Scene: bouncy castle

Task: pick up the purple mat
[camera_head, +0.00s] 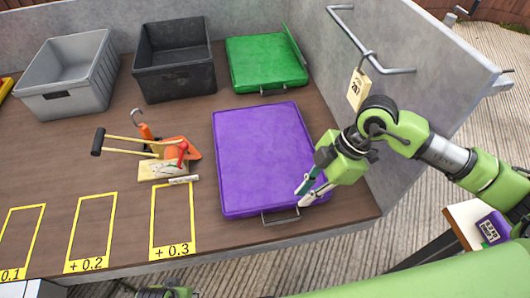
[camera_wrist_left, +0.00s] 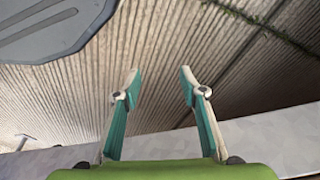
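The purple mat (camera_head: 262,155) lies flat on the brown table, at its right end. My right gripper (camera_head: 301,197) is at the mat's near right corner, pointing down and left. Its fingers look apart with nothing seen between them; I cannot tell whether they touch the mat. My left gripper (camera_wrist_left: 159,75) is open and empty in the left wrist view, over striped wooden decking.
A grey crate (camera_head: 68,103), a black crate (camera_head: 180,86) and a green mat (camera_head: 262,72) stand along the back. Tools (camera_head: 160,150) lie left of the purple mat. A grey wall (camera_head: 405,45) with a rail and tag (camera_head: 357,90) rises on the right. Yellow-outlined slots (camera_head: 93,228) mark the front.

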